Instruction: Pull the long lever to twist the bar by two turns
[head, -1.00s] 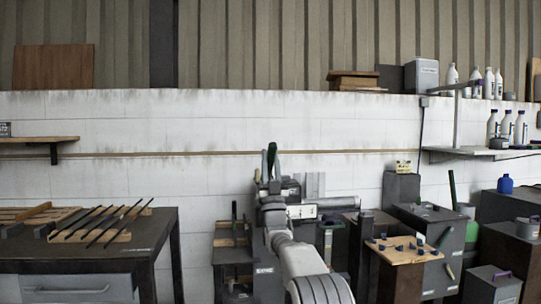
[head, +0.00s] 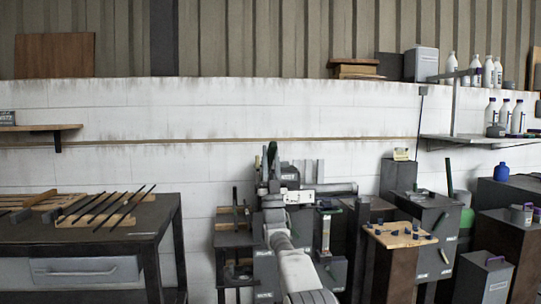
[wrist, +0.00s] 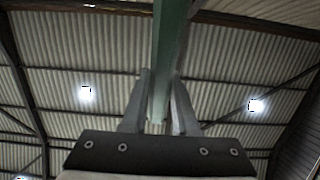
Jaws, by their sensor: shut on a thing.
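The long lever is a green bar (wrist: 168,40) that runs up from between my fingers in the wrist view. My gripper (wrist: 161,78) is shut on it, one finger on each side. In the head view the dark upper end of the lever (head: 272,153) stands upright, just above my gripper at the grey machine (head: 325,190). My own arm hides the lower part of the lever and much of the machine's front. I cannot make out the bar that twists.
A dark workbench (head: 160,225) with several rods on a wooden rack stands at the left. At the right, dark cabinets and a wood-topped stand (head: 400,236) crowd close to the machine. A wall shelf (head: 470,140) with bottles hangs at the upper right.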

